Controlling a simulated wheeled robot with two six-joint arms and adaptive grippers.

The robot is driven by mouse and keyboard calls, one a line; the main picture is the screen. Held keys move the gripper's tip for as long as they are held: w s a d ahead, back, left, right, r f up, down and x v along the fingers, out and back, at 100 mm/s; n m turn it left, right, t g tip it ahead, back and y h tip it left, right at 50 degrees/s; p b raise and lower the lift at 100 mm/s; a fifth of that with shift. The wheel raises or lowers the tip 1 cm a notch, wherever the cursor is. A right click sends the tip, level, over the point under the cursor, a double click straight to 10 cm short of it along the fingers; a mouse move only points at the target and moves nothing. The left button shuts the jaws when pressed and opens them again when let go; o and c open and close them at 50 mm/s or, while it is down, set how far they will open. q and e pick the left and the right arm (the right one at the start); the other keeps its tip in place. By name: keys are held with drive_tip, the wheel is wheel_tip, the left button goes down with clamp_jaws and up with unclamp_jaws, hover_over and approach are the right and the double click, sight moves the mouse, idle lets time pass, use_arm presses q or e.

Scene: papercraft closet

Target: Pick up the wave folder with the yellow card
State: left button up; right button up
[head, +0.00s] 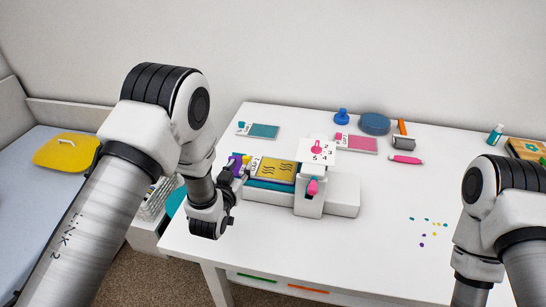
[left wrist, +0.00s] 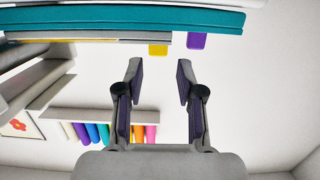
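The wave folder (head: 275,172) with yellow card lies on the bed of a white press on the table. Dark wavy lines show on its yellow face, with a white label strip at its left end. In the left wrist view, stacked edges cross the top, with a yellow tab (left wrist: 158,50) and a purple tab (left wrist: 197,41) sticking out. My left gripper (head: 236,170) is at the left end of the folder. In the left wrist view it (left wrist: 160,70) is open and empty, with the tabs ahead of its fingertips. My right arm shows at right, its gripper out of frame.
The white press (head: 341,193) carries a numbered card (head: 322,150) and a pink knob. Teal (head: 264,131) and pink (head: 363,144) folders lie behind. A blue disc (head: 375,123), a roller and small dots are on the right. The front middle of the table is clear.

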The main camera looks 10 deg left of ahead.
sight(246, 158)
use_arm(q)
drive_tip(key=shift+w+r, duration=0.15)
drive_tip(key=shift+w, duration=0.25)
drive_tip(key=shift+w+r, duration=0.1)
drive_tip(key=shift+r, duration=0.05)
drive_tip(key=w, duration=0.1)
drive_tip(key=w+f+p, duration=0.1)
drive_tip(key=w, duration=0.3)
drive_tip(key=shift+w+d+f+p, duration=0.1)
drive_tip(key=shift+d+f+p, duration=0.15)
drive_tip(key=shift+p, duration=0.1)
drive_tip(key=shift+r, duration=0.1)
drive_tip(key=shift+s, duration=0.2)
clamp_jaws()
use_arm(e)
drive_tip(key=shift+s+r, duration=0.25)
drive_tip(key=shift+r, duration=0.3)
drive_tip(key=shift+s+r, duration=0.2)
drive_tip(key=shift+r, duration=0.35)
